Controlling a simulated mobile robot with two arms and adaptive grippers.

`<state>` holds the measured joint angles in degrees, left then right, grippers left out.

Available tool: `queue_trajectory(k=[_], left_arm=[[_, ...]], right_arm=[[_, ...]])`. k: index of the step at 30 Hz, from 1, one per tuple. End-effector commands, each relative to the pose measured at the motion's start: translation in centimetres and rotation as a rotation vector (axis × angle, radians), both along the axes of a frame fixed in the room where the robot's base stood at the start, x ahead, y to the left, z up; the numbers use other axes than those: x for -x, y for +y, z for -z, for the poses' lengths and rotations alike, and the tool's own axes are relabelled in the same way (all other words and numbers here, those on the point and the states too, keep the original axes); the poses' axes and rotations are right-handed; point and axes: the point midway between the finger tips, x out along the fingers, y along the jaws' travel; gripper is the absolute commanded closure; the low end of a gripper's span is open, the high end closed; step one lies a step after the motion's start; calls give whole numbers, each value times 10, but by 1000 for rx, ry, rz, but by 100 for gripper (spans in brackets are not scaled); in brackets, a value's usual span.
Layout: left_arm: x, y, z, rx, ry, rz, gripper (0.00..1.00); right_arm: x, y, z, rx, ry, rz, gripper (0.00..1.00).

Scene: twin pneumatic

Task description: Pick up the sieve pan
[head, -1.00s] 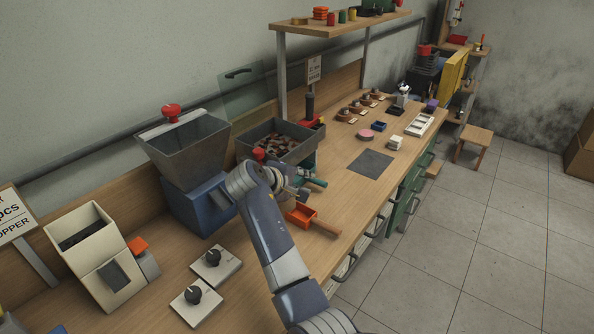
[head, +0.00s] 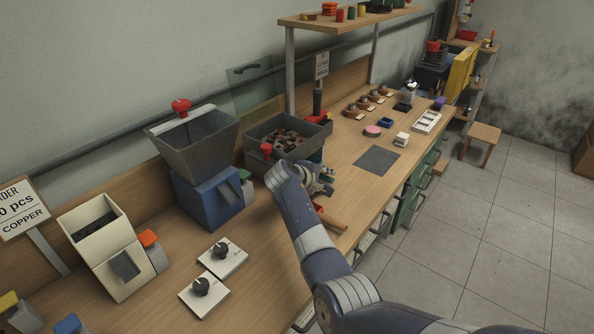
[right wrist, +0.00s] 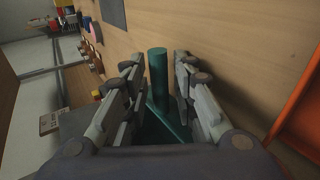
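A teal handle (right wrist: 158,75) stands between the fingers of my right gripper (right wrist: 157,72) in the right wrist view. The fingers are apart, with a gap on each side of the handle. The handle runs down to a darker teal part between the fingers; I cannot tell for sure that this is the sieve pan. In the head view my right gripper (head: 328,180) is over the bench, just in front of a grey bin (head: 262,168) of copper-coloured pieces, and hides most of the teal item. My left gripper is not in view.
An orange scoop with a wooden handle (head: 333,223) lies close by, partly behind my arm; its orange side (right wrist: 300,105) shows in the wrist view. A blue-based hopper (head: 212,203) stands left.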

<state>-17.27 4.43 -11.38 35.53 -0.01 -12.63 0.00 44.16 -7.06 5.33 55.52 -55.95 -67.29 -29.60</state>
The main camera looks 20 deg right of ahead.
Motion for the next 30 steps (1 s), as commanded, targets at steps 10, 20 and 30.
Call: queue_trajectory(k=[10,20,30], left_arm=[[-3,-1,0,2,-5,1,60],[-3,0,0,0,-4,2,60],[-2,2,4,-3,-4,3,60]], right_arm=[[-1,0,0,-1,-1,0,99],[-1,0,-1,0,-3,-1,100],[-2,0,-27,0,-10,0,100]])
